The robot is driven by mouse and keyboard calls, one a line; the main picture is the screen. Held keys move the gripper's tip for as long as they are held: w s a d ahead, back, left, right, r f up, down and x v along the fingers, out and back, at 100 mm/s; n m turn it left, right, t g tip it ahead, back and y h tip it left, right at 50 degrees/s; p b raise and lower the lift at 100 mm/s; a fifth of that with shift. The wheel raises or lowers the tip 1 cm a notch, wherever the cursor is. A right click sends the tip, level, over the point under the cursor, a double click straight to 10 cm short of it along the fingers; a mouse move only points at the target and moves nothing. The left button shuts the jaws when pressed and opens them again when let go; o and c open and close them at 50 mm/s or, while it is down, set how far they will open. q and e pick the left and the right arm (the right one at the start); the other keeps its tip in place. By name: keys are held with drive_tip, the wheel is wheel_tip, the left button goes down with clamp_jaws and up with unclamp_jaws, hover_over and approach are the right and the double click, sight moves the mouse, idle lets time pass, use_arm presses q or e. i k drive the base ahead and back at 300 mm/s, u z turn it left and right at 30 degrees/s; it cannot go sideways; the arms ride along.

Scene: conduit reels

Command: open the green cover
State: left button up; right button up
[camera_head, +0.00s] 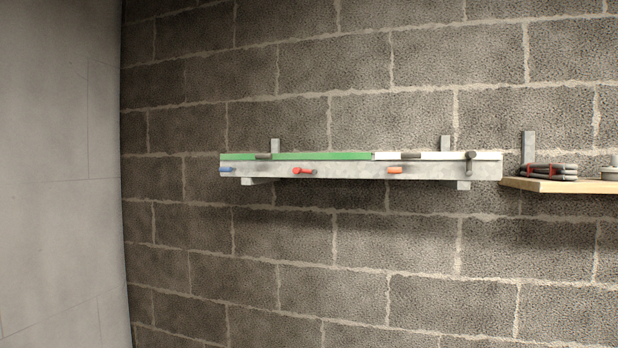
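The green cover (325,156) is a long, thin green strip along the top of the left part of a grey wall-mounted tray (345,171). It looks flat and closed from this low angle. A dark handle-like piece (263,156) sits on it near its left end. A white cover (440,156) lies beside it on the right part of the tray, also with a dark piece on top. The inside of the tray is hidden. Neither of my grippers is in view.
Blue (226,170), red (304,171) and orange (395,170) pieces stick out from the tray's front. A wooden shelf (570,185) at the right holds dark coiled items (549,171). A block wall stands behind; the space below the tray is clear.

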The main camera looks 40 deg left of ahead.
sight(364, 156)
drive_tip(key=k, duration=0.5)
drive_tip(key=u, duration=0.9)
drive_tip(key=i, duration=0.15)
drive_tip(key=u, duration=0.05)
